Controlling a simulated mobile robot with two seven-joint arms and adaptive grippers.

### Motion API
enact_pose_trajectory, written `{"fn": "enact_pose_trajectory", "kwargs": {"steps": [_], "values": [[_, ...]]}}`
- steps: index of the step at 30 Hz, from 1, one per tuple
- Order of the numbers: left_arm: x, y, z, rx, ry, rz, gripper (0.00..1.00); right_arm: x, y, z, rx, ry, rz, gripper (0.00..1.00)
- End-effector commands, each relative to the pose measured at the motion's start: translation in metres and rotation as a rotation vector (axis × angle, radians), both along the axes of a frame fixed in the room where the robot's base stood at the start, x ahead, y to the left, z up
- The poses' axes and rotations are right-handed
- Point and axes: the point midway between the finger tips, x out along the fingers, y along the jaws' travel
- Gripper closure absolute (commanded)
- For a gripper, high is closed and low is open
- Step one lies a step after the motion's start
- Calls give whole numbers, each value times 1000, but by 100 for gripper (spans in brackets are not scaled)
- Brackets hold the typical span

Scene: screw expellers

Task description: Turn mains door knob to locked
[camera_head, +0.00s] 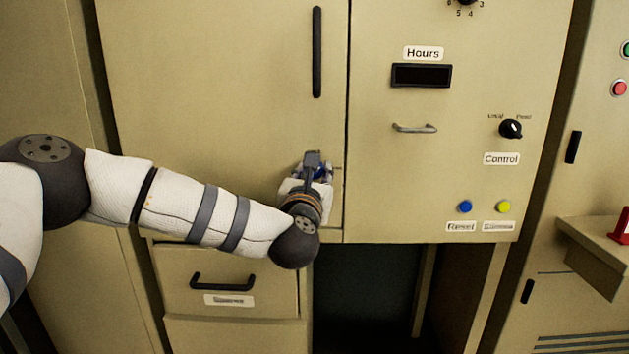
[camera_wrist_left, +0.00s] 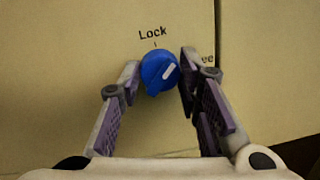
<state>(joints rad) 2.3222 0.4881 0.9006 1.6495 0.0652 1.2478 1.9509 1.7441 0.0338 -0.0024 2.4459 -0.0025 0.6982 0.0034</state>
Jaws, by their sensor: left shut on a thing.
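The blue door knob (camera_wrist_left: 158,74) shows in the left wrist view on the beige door panel. The printed word "Lock" (camera_wrist_left: 153,33) stands above it with a short tick, and a label ending in "ee" (camera_wrist_left: 208,59) is at its right, partly hidden by a finger. The white mark on the knob points up and to the right, between the two labels. My left gripper (camera_wrist_left: 160,84) has its fingers on either side of the knob and is shut on it. In the head view my left gripper (camera_head: 319,170) is at the door's lower right and mostly hides the knob. My right gripper is not in view.
A black vertical handle (camera_head: 317,52) is above on the same door. A metal handle (camera_head: 414,128), a black Control knob (camera_head: 510,128) and blue and yellow buttons are on the panel at right. A drawer (camera_head: 260,278) and a dark opening are below.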

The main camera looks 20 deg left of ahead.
Motion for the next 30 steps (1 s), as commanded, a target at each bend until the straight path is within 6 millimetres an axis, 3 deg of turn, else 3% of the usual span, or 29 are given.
{"fn": "enact_pose_trajectory", "kwargs": {"steps": [1,18,30], "values": [[1,1,-8,-42,-5,3,100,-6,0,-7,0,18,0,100],[1,1,-8,-524,-149,4,100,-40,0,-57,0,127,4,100],[1,0,-4,-707,-202,3,100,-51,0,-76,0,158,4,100]]}}
